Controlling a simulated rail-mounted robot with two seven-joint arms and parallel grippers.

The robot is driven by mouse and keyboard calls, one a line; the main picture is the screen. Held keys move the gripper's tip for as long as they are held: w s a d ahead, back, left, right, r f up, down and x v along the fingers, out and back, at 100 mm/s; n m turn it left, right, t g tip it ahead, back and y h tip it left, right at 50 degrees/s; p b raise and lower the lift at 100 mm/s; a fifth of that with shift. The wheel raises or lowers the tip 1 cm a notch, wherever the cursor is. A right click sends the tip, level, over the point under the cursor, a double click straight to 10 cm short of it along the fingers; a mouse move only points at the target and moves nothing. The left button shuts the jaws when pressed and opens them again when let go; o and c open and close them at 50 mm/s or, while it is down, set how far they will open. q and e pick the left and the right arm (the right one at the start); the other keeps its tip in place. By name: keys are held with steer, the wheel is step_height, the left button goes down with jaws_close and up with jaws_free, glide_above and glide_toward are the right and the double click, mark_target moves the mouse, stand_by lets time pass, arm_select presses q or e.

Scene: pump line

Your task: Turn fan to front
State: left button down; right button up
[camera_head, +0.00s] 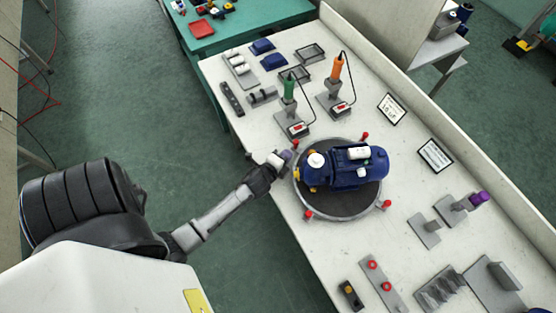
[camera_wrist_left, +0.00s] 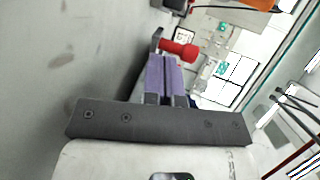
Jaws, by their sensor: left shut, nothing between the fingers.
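A blue motor pump (camera_head: 345,168) with a white round part on its left end lies on a round dark turntable (camera_head: 345,205). Several red knobs stick out around the turntable rim. I cannot make out which end of the pump is the fan. My left gripper (camera_head: 286,156) is shut and empty at the turntable's left rim, close beside a red knob (camera_head: 295,143). In the left wrist view the purple fingers (camera_wrist_left: 163,78) are together, and a red knob (camera_wrist_left: 180,50) shows just beyond their tips. I cannot tell whether they touch. My right gripper is out of view.
A green tool (camera_head: 289,90) and an orange tool (camera_head: 336,68) stand on holders behind the turntable. Grey fixtures (camera_head: 424,230) and a bar with red rings (camera_head: 380,282) lie at the right and front. The white table's (camera_head: 290,228) left edge is near my arm.

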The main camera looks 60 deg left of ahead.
mark_target(294, 146)
arm_select(q)
steer(key=shift+w+a, duration=0.2)
steer(key=shift+w, duration=0.35)
steer(key=shift+w+a, duration=0.15)
steer(key=shift+w, duration=0.4)
steer(key=shift+w+a+r+m+h+p, duration=0.15)
steer(key=shift+w+a+m+h+p, duration=0.15)
steer(key=shift+w+m+h+p, duration=0.3)
steer(key=w, duration=0.1)
steer(key=w+a, duration=0.1)
steer(key=w, duration=0.1)
steer(key=shift+a+t+h, duration=0.15)
steer(key=shift+t+h, duration=0.15)
steer(key=shift+h, duration=0.1)
steer(key=shift+w, duration=0.3)
steer(key=shift+s, duration=0.15)
